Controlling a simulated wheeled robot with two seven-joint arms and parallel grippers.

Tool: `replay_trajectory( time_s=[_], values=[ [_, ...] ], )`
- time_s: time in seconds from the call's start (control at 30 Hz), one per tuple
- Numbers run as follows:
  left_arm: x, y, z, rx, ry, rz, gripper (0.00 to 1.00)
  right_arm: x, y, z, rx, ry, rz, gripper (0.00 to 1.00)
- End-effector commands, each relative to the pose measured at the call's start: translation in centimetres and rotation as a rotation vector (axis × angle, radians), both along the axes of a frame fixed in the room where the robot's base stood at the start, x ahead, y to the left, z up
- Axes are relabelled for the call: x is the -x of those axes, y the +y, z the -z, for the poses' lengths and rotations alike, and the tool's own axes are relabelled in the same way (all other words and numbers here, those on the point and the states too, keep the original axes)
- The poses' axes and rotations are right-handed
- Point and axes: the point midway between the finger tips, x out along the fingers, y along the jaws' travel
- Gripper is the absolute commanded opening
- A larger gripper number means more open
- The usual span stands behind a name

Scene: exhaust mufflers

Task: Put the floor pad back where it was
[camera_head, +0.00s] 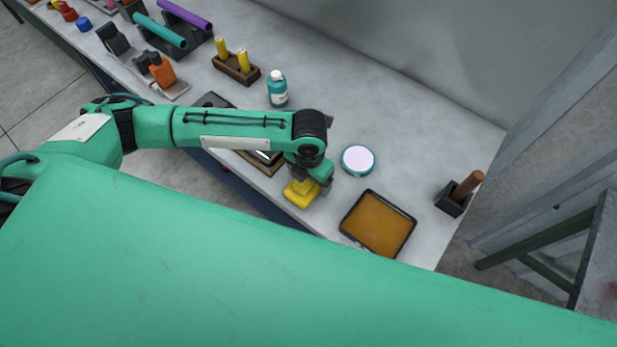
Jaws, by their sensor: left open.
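My left gripper (312,181) reaches over the workbench from the left and points down. It is open, right at a yellow block-like piece (301,195) near the bench's front edge. I cannot tell whether the fingers touch it. A shallow dark-rimmed tray (346,222) with a flat orange-brown floor lies to the right of the gripper. No thing in view is clearly marked as the floor pad. A dark, brown-edged tray (262,165) lies partly hidden under my left arm. My right gripper is not in view.
A round white-topped tin (358,160) and a teal bottle (277,90) stand behind the gripper. A brown holder (236,68) carries yellow pegs. A dark box (452,200) with a brown rod stands at the right. Bench between tin and box is clear.

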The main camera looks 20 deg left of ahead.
Motion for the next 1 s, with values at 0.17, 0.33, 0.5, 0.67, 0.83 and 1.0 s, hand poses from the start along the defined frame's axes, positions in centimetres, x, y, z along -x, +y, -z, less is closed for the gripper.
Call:
replay_trajectory(
  time_s=[0.17,0.33,0.5,0.67,0.83,1.0],
  values=[
    [-0.2,0.0,-3.3,0.002,-0.007,0.002,0.85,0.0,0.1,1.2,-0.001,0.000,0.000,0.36],
    [-0.2,0.0,-7.0,0.000,-0.006,0.001,0.85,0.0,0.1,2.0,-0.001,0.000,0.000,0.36],
    [-0.1,0.0,-9.8,0.000,-0.004,-0.001,0.85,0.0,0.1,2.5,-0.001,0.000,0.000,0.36],
    [-0.1,0.0,-11.1,0.000,-0.002,0.000,0.85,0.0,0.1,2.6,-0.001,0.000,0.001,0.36],
    [0.0,0.0,-11.4,-0.001,0.000,0.000,0.85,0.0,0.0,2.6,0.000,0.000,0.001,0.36],
    [0.0,0.0,-11.3,-0.001,0.000,0.000,0.85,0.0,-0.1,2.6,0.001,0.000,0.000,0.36]
  ],
)
